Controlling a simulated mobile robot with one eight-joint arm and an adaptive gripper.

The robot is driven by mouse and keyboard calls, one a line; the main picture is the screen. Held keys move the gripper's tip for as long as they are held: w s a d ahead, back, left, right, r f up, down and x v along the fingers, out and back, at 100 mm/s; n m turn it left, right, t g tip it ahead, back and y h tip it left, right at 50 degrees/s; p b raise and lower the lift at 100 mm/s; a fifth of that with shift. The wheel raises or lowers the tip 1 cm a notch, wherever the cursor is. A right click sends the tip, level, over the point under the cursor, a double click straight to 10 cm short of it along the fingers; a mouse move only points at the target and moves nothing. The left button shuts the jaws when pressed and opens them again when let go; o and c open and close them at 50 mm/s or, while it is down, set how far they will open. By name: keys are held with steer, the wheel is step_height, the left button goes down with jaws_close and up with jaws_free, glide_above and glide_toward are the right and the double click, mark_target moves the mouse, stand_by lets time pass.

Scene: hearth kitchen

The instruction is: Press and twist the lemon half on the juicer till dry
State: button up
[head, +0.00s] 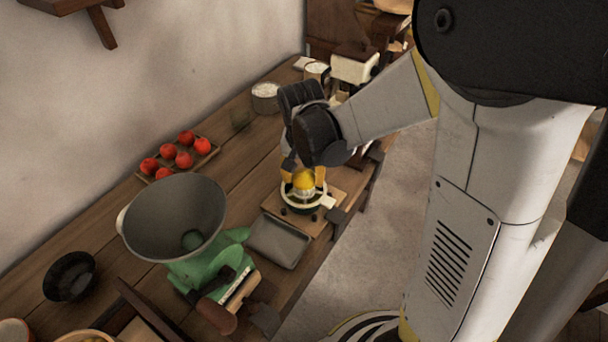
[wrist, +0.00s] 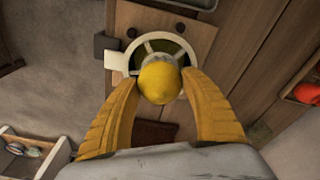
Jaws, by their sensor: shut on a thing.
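The yellow lemon half (head: 303,181) sits at the middle of the juicer, and it also shows in the wrist view (wrist: 160,82). The juicer (head: 283,198) has a white ring with spokes and a side handle; its rim shows around the lemon in the wrist view (wrist: 117,61). My gripper (head: 304,180) points down over the juicer. Its two yellow fingers (wrist: 160,88) are shut on the lemon from both sides. The juicer's cone is hidden under the lemon. I cannot tell how much juice is left.
The juicer stands on a wooden board (head: 273,206). A green grinder with a wide grey bowl (head: 150,215) and a grey tray (head: 279,242) stand near it. Red fruits (head: 167,151) lie on a rack by the wall. A dark bowl (head: 70,277) is at lower left.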

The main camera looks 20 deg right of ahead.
mark_target(305, 170)
steer(key=shift+m, duration=1.1)
steer(key=n, duration=0.6)
steer(key=shift+f+n+b, duration=0.3)
steer(key=shift+b, duration=0.1)
steer(key=m, duration=0.6)
steer(key=shift+r+m, duration=0.1)
steer(key=shift+m, duration=0.3)
steer(key=n, duration=0.6)
steer(key=shift+f+n+b, duration=0.25)
steer(key=shift+n+b, duration=0.1)
steer(key=shift+n, duration=0.05)
steer(key=m, duration=0.6)
steer(key=shift+r+m, duration=0.1)
steer(key=shift+m, duration=0.3)
steer(key=shift+r, duration=0.1)
step_height(305, 170, up, 7)
steer(key=p, duration=0.5)
